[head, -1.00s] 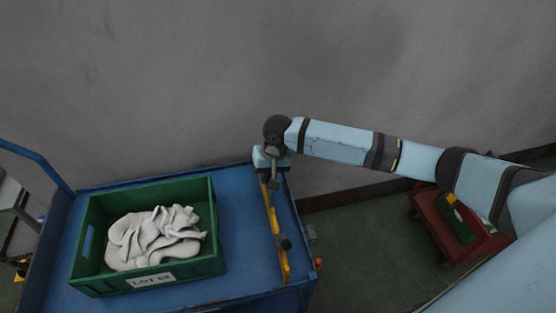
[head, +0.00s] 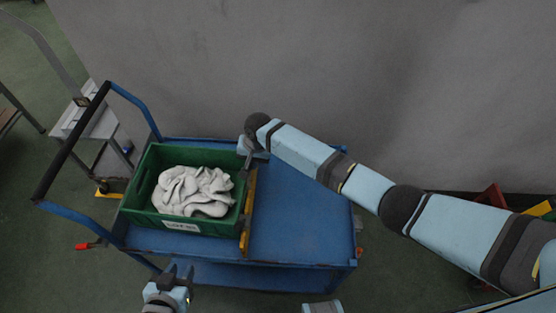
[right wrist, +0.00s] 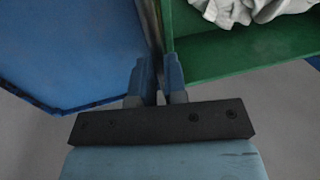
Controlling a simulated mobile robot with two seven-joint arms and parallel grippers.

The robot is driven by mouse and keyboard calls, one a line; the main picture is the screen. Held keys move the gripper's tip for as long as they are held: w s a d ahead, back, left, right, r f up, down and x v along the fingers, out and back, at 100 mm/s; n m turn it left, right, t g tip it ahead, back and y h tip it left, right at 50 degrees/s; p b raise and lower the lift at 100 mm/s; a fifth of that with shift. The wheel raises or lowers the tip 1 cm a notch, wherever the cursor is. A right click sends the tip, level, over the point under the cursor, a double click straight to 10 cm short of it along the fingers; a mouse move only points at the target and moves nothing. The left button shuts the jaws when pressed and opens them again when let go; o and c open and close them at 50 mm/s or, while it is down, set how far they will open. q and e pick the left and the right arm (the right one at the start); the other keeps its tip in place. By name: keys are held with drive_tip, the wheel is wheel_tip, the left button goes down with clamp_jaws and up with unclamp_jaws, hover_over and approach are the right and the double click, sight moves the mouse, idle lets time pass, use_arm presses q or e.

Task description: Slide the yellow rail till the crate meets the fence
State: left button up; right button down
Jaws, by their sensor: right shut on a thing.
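The green crate (head: 181,237), holding a heap of white socks (head: 195,190), sits on the left part of the blue cart (head: 300,225). The yellow rail (head: 246,225) runs along the crate's right wall, very close to it; I cannot tell whether they touch all along. My right gripper (head: 252,158) is shut on the rail's far end. In the right wrist view the gripper (right wrist: 157,80) is between the blue deck and the crate (right wrist: 215,50). My left gripper (head: 179,272) is open and empty near the cart's front edge. I cannot make out the fence at the crate's left.
The cart's deck is bare to the right of the rail. The blue cart handle (head: 70,150) rises at the left. A grey wall (head: 400,90) stands close behind the cart. A grey stand (head: 90,120) is at the far left.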

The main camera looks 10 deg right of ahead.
drive_tip(key=shift+w+a+r, duration=0.15)
drive_tip(key=shift+a, duration=0.65)
drive_tip(key=shift+w+a+r, duration=0.15)
drive_tip(key=shift+w+a, duration=0.05)
drive_tip(key=shift+a, duration=0.55)
drive_tip(key=shift+w+a+r, duration=0.15)
drive_tip(key=shift+a, duration=0.65)
drive_tip(key=shift+a+r, duration=0.1)
drive_tip(key=shift+a, duration=0.05)
drive_tip(key=c, duration=1.4)
unclamp_jaws()
drive_tip(key=shift+w, duration=0.1)
drive_tip(key=o, duration=0.3)
drive_tip(key=shift+w+a+f, duration=0.2)
drive_tip(key=shift+a+f, duration=0.05)
drive_tip(key=shift+a, duration=0.2)
drive_tip(key=shift+d, duration=0.15)
drive_tip(key=shift+c, duration=0.3)
drive_tip(key=shift+s, duration=0.1)
drive_tip(key=d+r, duration=0.3)
drive_tip(key=r, duration=1)
drive_tip(key=shift+s+d+p, duration=0.25)
drive_tip(key=shift+s+p, duration=0.05)
drive_tip(key=shift+p, duration=0.15)
